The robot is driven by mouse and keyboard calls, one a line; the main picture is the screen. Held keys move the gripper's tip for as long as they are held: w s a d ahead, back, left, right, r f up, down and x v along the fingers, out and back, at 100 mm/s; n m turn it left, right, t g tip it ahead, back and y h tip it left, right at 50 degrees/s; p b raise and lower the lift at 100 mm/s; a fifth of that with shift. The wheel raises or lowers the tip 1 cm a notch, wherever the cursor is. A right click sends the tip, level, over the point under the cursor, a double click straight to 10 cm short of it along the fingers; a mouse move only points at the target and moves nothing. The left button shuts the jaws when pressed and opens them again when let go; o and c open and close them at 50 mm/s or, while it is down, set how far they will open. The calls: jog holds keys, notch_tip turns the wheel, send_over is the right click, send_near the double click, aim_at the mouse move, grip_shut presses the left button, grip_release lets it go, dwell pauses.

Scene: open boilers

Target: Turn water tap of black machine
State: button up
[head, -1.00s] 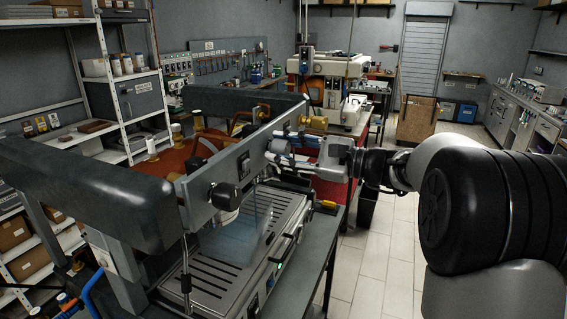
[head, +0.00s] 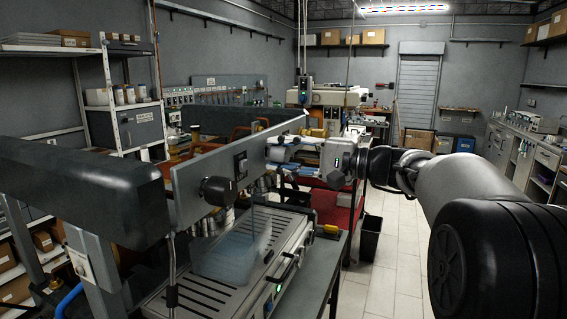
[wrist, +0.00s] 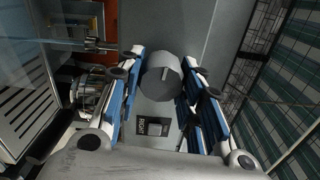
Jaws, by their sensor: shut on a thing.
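The black machine has a grey front panel (head: 222,172) and a dark frame, and fills the left half of the head view. My gripper (head: 285,152) is at the far end of this panel, reaching in from the right. In the wrist view, a grey round tap knob (wrist: 162,75) with a raised ridge sits between the two blue-padded fingers of my gripper (wrist: 160,85), which is shut on it. In the head view my gripper hides this knob. A second, black knob (head: 218,190) is on the near end of the panel, apart from my gripper.
A slotted drip tray (head: 205,290) lies below the panel, with a pale see-through container (head: 235,255) on it. A labelled switch (wrist: 153,128) is on the panel beside the gripped knob. Tiled floor (head: 388,250) is open to the right; shelving (head: 130,125) stands behind left.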

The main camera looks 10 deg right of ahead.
dwell(0.4)
jog(key=o, duration=1.1)
jog(key=v, duration=1.2)
